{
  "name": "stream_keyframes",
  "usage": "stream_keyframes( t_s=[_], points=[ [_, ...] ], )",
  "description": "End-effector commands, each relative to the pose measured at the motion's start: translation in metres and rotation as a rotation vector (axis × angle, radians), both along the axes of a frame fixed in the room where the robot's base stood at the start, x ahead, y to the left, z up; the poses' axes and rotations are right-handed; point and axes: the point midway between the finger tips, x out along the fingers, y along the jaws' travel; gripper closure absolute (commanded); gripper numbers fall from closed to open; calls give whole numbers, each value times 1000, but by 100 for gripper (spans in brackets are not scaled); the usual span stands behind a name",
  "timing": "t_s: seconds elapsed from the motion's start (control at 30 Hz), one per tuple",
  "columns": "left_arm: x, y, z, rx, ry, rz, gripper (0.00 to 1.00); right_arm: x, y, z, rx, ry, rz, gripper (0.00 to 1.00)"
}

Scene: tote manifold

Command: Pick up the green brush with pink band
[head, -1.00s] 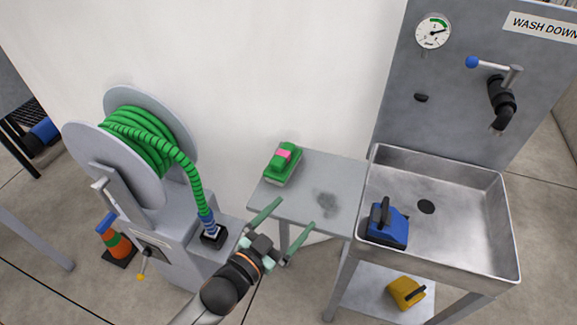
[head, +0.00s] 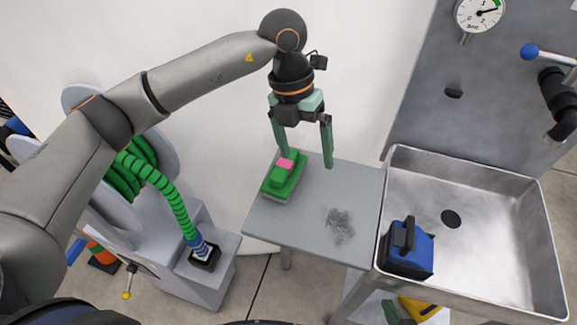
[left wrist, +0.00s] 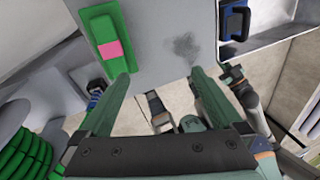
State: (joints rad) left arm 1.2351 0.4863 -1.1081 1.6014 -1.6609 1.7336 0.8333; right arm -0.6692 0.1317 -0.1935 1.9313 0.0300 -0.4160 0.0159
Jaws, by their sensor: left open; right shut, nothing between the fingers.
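The green brush with pink band (head: 283,182) lies on the left part of the small grey table (head: 300,238). In the left wrist view the brush (left wrist: 103,31) is at the upper left, beyond the left fingertip. My left gripper (head: 306,160) is open and empty, pointing down. It is above the back of the table, up and to the right of the brush. In the head view one finger's tip shows close to the brush's far end; I cannot tell if they touch. A small part of my right gripper (head: 390,313) shows at the bottom edge, shut and mostly cut off.
A steel sink (head: 480,255) stands right of the table, with a blue brush (head: 406,249) in it. A yellow brush (head: 422,309) sits below. A reel with green hose (head: 160,185) stands at left. A dark smudge (head: 339,226) marks the table, otherwise clear right of the brush.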

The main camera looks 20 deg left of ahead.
Motion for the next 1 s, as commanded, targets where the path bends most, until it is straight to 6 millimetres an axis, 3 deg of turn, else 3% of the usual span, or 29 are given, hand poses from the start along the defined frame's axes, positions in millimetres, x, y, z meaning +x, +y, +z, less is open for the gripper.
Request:
stream_keyframes(
  t_s=[0.1,0.23,0.53,0.83,1.0],
  points=[
    [19,35,14,155,-69,58,0,1,1,-2,1,-3,2,100],
    [25,50,16,224,-92,89,0,1,1,-2,2,-3,3,100],
    [25,52,-35,230,-92,91,0,0,1,-1,2,-2,3,100],
    [24,50,-61,227,-92,89,0,-5,-1,-4,-3,12,1,100],
    [23,49,-88,226,-92,89,0,-4,-3,0,-5,3,-4,100]
  ],
)
